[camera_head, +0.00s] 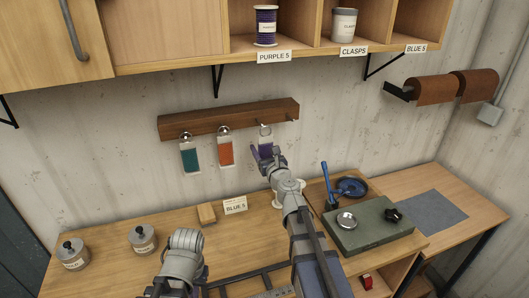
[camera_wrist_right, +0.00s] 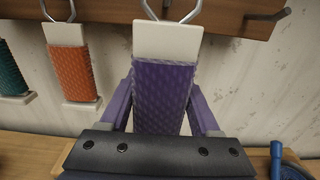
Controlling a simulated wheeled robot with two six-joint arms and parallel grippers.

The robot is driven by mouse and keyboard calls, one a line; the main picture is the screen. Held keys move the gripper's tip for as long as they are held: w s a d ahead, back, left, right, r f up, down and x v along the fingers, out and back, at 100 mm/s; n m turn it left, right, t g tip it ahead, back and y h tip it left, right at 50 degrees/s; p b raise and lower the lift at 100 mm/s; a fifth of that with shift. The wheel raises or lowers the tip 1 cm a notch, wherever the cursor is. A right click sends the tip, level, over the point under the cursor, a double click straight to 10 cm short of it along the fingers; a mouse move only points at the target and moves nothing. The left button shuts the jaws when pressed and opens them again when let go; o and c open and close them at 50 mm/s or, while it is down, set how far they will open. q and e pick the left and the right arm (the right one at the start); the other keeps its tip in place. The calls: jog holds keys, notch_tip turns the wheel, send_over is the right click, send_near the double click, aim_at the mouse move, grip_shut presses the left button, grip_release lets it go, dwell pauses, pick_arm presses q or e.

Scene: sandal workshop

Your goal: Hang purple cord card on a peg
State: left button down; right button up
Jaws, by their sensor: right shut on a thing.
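The purple cord card (camera_head: 265,142) is upright in front of the wooden peg rail (camera_head: 230,117). Its white top (camera_wrist_right: 168,40) and purple winding (camera_wrist_right: 162,95) fill the middle of the right wrist view. A wire loop (camera_wrist_right: 170,17) rises from its top, close to the rail; whether it is around a peg I cannot tell. My right gripper (camera_head: 262,158) has its purple fingers on either side of the card's lower part and is shut on it. My left arm shows low in the head view, but its gripper does not.
A teal card (camera_head: 189,157) and an orange card (camera_head: 225,152) hang to the left. A bare peg (camera_head: 293,120) sticks out at the rail's right end. Below are two lidded jars, a wooden block, a BLUE 5 label (camera_head: 235,205) and a green slab (camera_head: 370,228). Shelves are above.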

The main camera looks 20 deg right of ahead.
jog(key=w+f+b, duration=0.1)
jog(key=w, duration=0.5)
jog(key=shift+w+a, duration=0.15)
jog(key=shift+w, duration=0.05)
dwell(0.5)
jog(key=shift+f, duration=0.1)
dwell(0.3)
jog(key=o, duration=1.5)
jog(key=shift+c, duration=0.2)
jog(key=shift+s, duration=0.1)
